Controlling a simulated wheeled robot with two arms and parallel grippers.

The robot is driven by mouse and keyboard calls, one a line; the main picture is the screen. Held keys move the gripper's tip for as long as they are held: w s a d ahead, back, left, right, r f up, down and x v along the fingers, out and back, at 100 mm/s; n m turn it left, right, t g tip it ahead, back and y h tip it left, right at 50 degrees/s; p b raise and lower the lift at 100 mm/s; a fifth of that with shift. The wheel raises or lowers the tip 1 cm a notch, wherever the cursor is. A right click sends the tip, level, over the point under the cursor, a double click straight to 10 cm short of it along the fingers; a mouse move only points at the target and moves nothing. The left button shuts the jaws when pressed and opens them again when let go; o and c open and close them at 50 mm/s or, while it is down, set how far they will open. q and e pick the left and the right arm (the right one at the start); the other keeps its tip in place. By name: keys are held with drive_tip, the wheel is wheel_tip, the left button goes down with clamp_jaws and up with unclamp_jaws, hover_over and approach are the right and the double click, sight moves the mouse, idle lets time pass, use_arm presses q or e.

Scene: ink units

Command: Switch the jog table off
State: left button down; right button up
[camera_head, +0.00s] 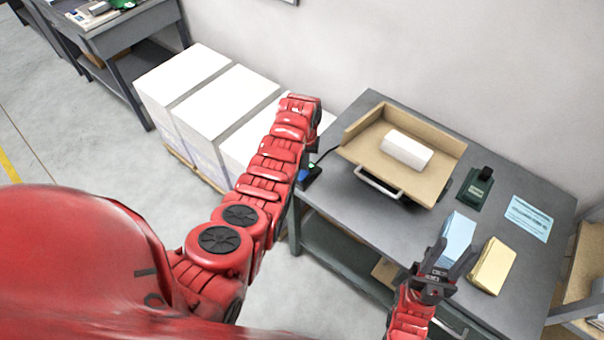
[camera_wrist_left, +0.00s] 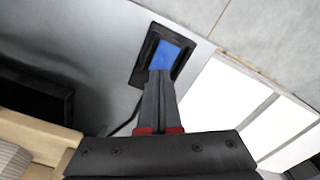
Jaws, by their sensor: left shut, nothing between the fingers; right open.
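The jog table is a tan tray (camera_head: 432,180) with raised walls on the grey table, and a white paper block (camera_head: 406,150) lies in it. A black-framed switch box with a blue face (camera_head: 313,170) sits at the table's left edge. It also shows in the left wrist view (camera_wrist_left: 178,52). My left gripper (camera_head: 303,182) is shut and empty at this box. In the left wrist view its fingertips (camera_wrist_left: 161,74) overlap the lower part of the blue face; I cannot tell whether they touch. My right gripper (camera_head: 448,256) is open and empty, over the table's front.
A light blue stack (camera_head: 459,237) and a yellow stack (camera_head: 493,266) lie by my right gripper. A dark green device (camera_head: 475,187) and a light blue sheet (camera_head: 529,218) lie farther right. White paper stacks (camera_head: 208,100) stand left of the table. A dark cable runs from the box.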

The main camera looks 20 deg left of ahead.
sight(305, 172)
use_arm(q)
drive_tip(key=shift+f+b, duration=0.7)
drive_tip(key=shift+f, duration=0.2)
idle(0.9)
drive_tip(key=shift+r+p, duration=0.8)
drive_tip(key=shift+r, duration=0.5)
drive_tip(key=shift+r+p, duration=0.85)
drive_tip(key=shift+r, duration=1.4)
